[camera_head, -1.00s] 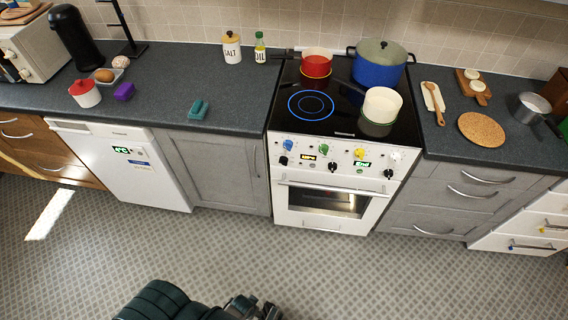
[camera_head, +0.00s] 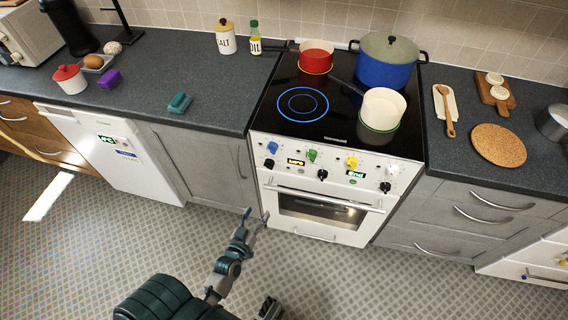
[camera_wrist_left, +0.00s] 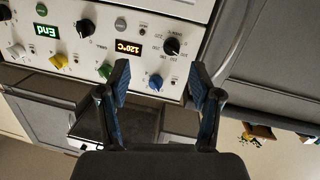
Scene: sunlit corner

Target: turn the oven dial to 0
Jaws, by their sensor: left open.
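The white oven (camera_head: 322,205) has a front panel with several black dials and coloured knobs. The leftmost black dial (camera_head: 268,163) sits below a blue knob and left of a lit display. In the wrist view, which is upside down, this dial (camera_wrist_left: 171,46) has numbers around it. The display (camera_wrist_left: 128,47) beside it reads 120°C. My left gripper (camera_head: 256,214) is open and empty in front of the oven's lower left edge, apart from it. Its fingers (camera_wrist_left: 158,76) frame the blue knob (camera_wrist_left: 155,82) in the wrist view.
A red pot (camera_head: 316,58), a blue pot (camera_head: 384,66) and a white pot (camera_head: 382,108) stand on the hob. The oven handle (camera_head: 322,197) sticks out below the panel. Grey cabinets flank the oven. The floor in front is clear.

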